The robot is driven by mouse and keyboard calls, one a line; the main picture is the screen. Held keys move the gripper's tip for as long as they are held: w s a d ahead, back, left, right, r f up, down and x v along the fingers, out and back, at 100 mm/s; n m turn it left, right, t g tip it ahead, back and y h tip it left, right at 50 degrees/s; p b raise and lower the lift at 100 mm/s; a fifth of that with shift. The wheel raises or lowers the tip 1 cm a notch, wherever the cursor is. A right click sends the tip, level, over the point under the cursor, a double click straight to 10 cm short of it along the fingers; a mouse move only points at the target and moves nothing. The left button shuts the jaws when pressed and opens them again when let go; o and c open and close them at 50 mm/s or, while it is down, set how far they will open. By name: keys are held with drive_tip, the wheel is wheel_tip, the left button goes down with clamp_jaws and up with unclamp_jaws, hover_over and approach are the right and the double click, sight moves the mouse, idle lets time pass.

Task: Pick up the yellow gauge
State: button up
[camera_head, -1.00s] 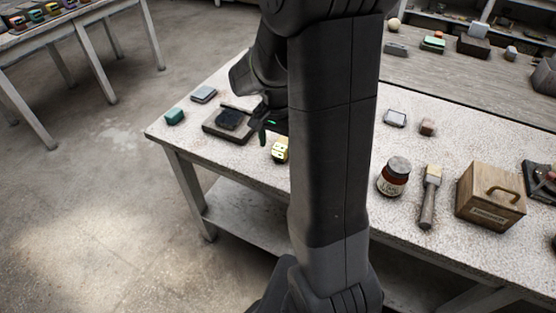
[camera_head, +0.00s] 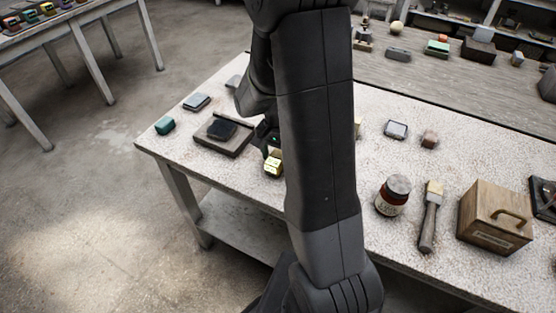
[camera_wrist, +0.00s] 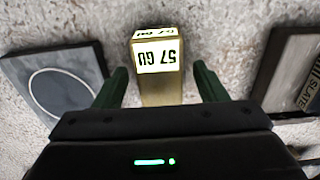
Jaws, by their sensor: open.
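The yellow gauge (camera_head: 273,163) is a small block with dark marks, standing on the speckled table near its front edge. In the wrist view the gauge (camera_wrist: 160,85) shows a bright label reading "57 GU", upside down. My gripper (camera_wrist: 163,88) is open, with one green finger on each side of the gauge and a gap at both sides. In the head view my gripper (camera_head: 268,140) is just behind the gauge, mostly hidden by my arm.
A dark square plate with a round mark (camera_wrist: 60,83) lies left of the gauge, and a slate-labelled dark piece (camera_wrist: 295,75) lies right. A teal block (camera_head: 165,126) sits at the table's left corner.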

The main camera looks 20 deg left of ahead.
drive_tip(key=shift+f, duration=0.3)
idle(0.4)
